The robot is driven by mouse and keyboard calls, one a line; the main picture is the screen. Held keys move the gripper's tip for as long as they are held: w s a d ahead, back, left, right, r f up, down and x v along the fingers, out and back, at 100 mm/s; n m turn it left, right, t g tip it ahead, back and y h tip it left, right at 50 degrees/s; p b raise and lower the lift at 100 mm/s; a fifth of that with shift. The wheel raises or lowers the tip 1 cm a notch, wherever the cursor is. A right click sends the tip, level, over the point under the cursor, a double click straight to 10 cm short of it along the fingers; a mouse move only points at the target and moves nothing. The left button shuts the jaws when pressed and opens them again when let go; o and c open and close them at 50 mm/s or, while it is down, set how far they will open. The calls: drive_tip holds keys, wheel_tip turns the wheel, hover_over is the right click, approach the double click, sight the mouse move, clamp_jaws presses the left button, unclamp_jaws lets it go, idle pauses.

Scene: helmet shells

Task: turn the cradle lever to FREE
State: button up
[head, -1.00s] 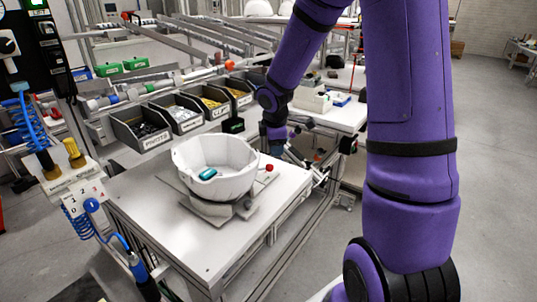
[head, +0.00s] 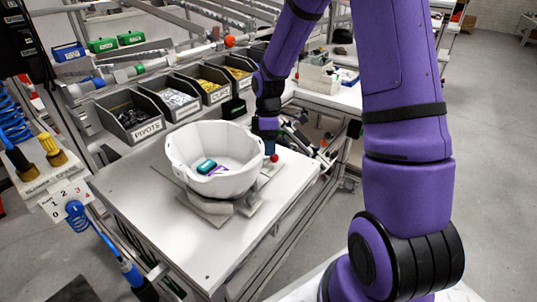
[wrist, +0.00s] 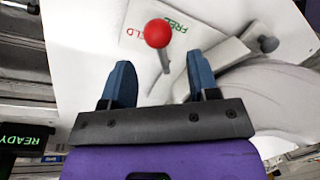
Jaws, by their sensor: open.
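The cradle lever has a red ball knob (wrist: 157,33) on a thin grey stem. In the wrist view the knob covers part of the HELD label, with the FREE label (wrist: 181,20) just to its right. My gripper (wrist: 160,68) is open, its two blue fingers on either side of the stem, the knob just beyond the tips. I cannot tell whether either finger touches it. In the head view the knob (head: 274,158) shows beside the cradle (head: 214,212), below my wrist. A white helmet shell (head: 215,160) sits in the cradle.
The shell has a teal piece (head: 206,167) and a purple piece inside. A dark ball (wrist: 269,44) on a grey cradle part lies right of the lever. Parts bins (head: 138,125) line the table's back. The table's front (head: 150,215) is clear.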

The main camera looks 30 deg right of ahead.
drive_tip(key=shift+s+a+f, duration=0.1)
drive_tip(key=shift+s+f, duration=0.05)
drive_tip(key=shift+f, duration=0.75)
drive_tip(key=shift+s+a+f, duration=0.1)
drive_tip(key=shift+s+f, duration=0.05)
drive_tip(key=shift+f, duration=0.7)
